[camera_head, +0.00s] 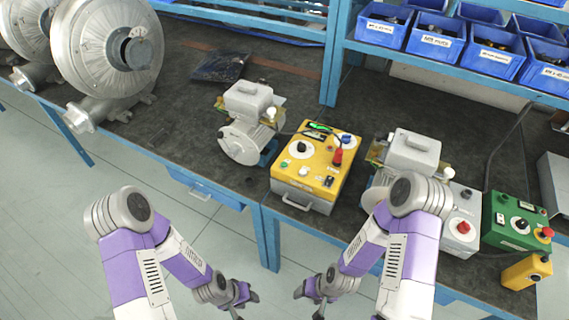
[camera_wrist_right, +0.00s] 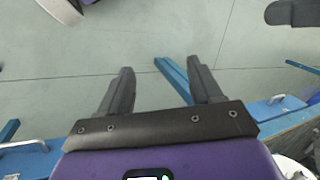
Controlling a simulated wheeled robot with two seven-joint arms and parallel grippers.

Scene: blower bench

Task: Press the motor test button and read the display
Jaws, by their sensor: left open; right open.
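A yellow test box (camera_head: 335,185) stands on the dark bench near its front edge. Its top panel carries a display (camera_head: 318,127) with a lit green strip, a black knob, a red lever-like part and small coloured buttons. I cannot read the display or the labels, so I cannot tell which one is the motor test button. My left gripper (camera_head: 243,303) is open and empty, low in front of the bench. My right gripper (camera_head: 307,303) is also open and empty, in front of and below the box; its spread fingers show in the right wrist view (camera_wrist_right: 160,72) over the floor.
Grey motor units stand left (camera_head: 245,140) and right (camera_head: 412,150) of the box. A grey box (camera_head: 462,225) and a green control box (camera_head: 508,212) with red buttons are at the right. Large metal blowers (camera_head: 105,85) stand at the left. Blue bins (camera_head: 435,42) line the back shelf.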

